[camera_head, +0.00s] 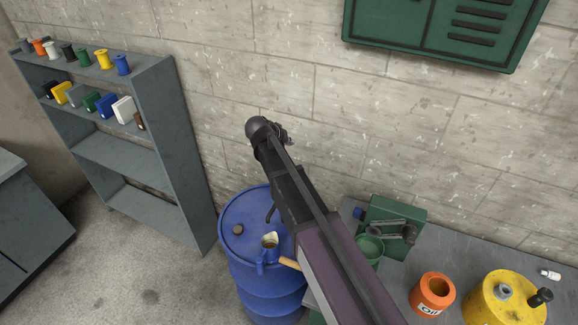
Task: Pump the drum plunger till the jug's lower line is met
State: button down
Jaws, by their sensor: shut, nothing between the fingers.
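A blue drum (240,222) stands on the floor between the shelf and the bench, partly covered by my arm. My gripper (284,134) is only partly seen at the arm's far end, high over the back of the drum. It is shut and empty.
A grey shelf (190,150) with spools and boxes stands left of the drum. A green cabinet (400,22) hangs on the wall.

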jog(key=shift+f, duration=0.15)
notch_tip(320, 180, down, 9)
jog(key=b, duration=0.8)
jog(key=shift+r+b, duration=0.2)
jog(key=shift+b, duration=0.2)
jog(key=shift+f, duration=0.15)
dwell(1.3)
jog(key=shift+f+b, duration=0.25)
jog(key=shift+b, duration=0.2)
jog(key=shift+f+b, duration=1.25)
dwell(1.9)
jog(key=shift+r, duration=0.15)
jog(key=shift+r+p, duration=1.55)
jog(key=shift+p, duration=0.15)
